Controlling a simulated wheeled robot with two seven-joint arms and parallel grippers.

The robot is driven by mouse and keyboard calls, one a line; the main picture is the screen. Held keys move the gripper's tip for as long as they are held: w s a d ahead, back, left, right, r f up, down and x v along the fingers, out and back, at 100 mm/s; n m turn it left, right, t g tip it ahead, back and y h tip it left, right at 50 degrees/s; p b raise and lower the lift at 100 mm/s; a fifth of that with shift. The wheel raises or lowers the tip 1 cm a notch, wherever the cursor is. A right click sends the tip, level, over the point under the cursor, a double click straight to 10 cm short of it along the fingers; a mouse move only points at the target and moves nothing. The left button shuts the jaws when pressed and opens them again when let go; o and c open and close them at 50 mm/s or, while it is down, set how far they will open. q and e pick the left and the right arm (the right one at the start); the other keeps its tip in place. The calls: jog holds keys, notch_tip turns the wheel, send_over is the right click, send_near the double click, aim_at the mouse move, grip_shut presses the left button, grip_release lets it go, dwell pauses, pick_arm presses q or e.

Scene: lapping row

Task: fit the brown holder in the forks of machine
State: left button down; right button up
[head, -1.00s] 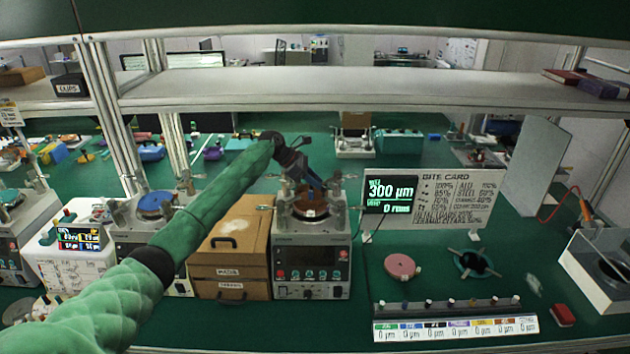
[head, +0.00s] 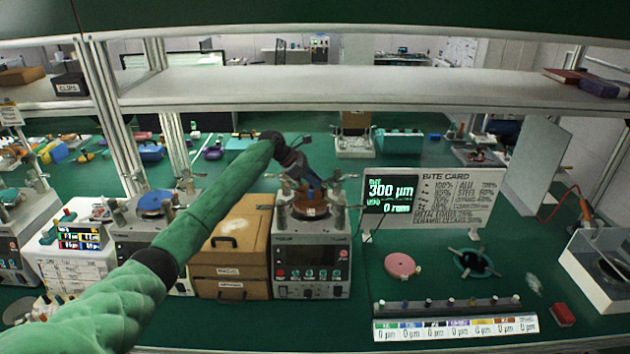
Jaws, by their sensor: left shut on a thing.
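The machine (head: 312,262) is a white box with a dark front panel and a round plate on top, with metal fork posts (head: 338,190) around it. The brown holder (head: 311,208) is a small round piece over the machine's top, between the posts. My left gripper (head: 311,196) reaches down over the machine from the upper left, shut on the brown holder. The holder looks low, at the plate; whether it touches the plate or the forks is too small to tell. My right gripper is not in view.
A brown wooden box (head: 234,242) stands directly left of the machine. A small display (head: 391,195) and a bite card board (head: 455,195) stand to its right. A pink disc (head: 402,265) and a dark ring with arms (head: 474,262) lie on the green bench. A shelf (head: 350,88) spans above.

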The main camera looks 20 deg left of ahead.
pick_arm(q)
jog(key=shift+f, duration=1)
jog(key=c, duration=1.1)
grip_release()
jog(key=shift+f, duration=0.1)
jog(key=shift+o, duration=0.2)
jog(key=shift+f, duration=0.1)
